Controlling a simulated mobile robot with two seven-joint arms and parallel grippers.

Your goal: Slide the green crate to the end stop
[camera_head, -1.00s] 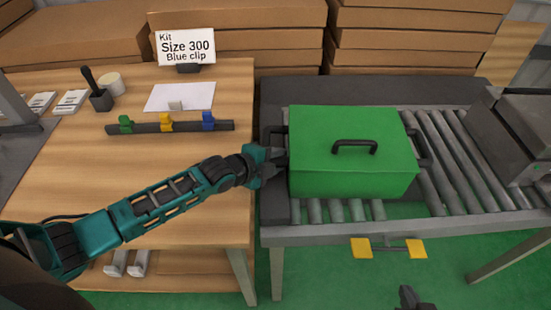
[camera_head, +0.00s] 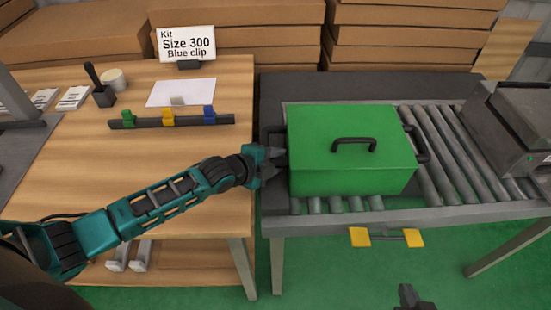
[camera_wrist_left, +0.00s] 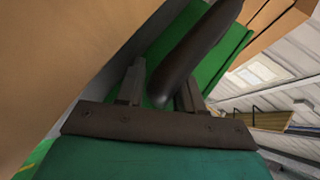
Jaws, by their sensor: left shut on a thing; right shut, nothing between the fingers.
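The green crate (camera_head: 330,175) sits upright with its lid on, on the roller conveyor (camera_head: 455,175). It has a black handle on its lid and black handles at its left and right ends. My left gripper (camera_head: 274,163) is at the crate's left end, shut on the left end handle. In the left wrist view the dark handle bar (camera_wrist_left: 195,52) lies between the two fingers (camera_wrist_left: 160,88), with the green crate behind it. My right gripper (camera_head: 408,294) shows only partly at the bottom edge, shut and empty, away from the crate.
A grey metal block (camera_head: 510,125) stands at the conveyor's right end, with bare rollers between it and the crate. Two yellow pads (camera_head: 386,237) hang below the front rail. The wooden table (camera_head: 215,85) at left carries a rail with coloured clips (camera_head: 170,121).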

